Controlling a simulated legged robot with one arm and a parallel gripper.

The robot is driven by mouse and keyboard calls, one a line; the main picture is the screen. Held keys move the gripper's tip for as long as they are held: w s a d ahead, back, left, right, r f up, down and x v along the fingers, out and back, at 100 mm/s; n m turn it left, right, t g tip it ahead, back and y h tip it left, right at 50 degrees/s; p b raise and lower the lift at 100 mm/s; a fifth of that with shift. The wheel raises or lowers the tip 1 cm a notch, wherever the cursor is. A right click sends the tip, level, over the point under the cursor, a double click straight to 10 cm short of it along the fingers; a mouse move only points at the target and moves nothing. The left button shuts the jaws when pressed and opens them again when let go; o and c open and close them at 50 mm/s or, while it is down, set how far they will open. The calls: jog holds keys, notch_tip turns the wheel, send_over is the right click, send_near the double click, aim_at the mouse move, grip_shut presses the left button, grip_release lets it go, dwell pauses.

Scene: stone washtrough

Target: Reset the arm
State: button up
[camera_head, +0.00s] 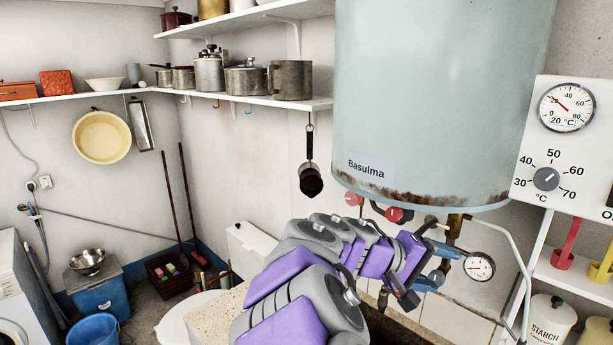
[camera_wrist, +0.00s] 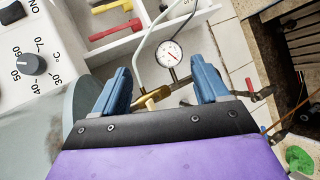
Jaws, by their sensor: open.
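My gripper (camera_head: 442,266) is at the end of my purple and grey arm, in front of the pipes under the boiler in the head view. In the wrist view my gripper (camera_wrist: 159,66) shows two blue fingers spread wide apart, with nothing held between them. A round pressure gauge (camera_wrist: 169,54) and a brass fitting (camera_wrist: 152,97) show beyond the gap between the fingers. I cannot tell whether a finger touches the pipework.
The boiler (camera_head: 430,100) hangs above my arm, with red valve knobs (camera_head: 394,214) and a gauge (camera_head: 480,266) below it. A control panel (camera_head: 565,145) is at right, above a shelf with a starch tin (camera_head: 549,322). The stone trough edge (camera_head: 215,318) lies below.

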jog(key=s+d+f+m+g+y+b, duration=0.1)
jog(key=s+f+g+y, duration=0.15)
jog(key=s+f, duration=0.4)
jog(key=s+d+f+m+g+y+b, duration=0.1)
jog(key=s+f+m+y+b, duration=0.2)
jog(key=s, duration=0.6)
jog(key=s+a+f+n+y+b, duration=0.1)
jog(key=s+a+f+y, duration=0.2)
jog(key=s+a+f, duration=0.3)
jog(key=s+a+f+n+g+y, duration=0.1)
jog(key=s+a+f+y, duration=0.3)
jog(key=s+a+f, duration=0.3)
jog(key=s, duration=0.5)
jog(key=shift+s+f+b, duration=0.15)
jog(key=shift+b, duration=0.25)
jog(key=shift+d, duration=0.1)
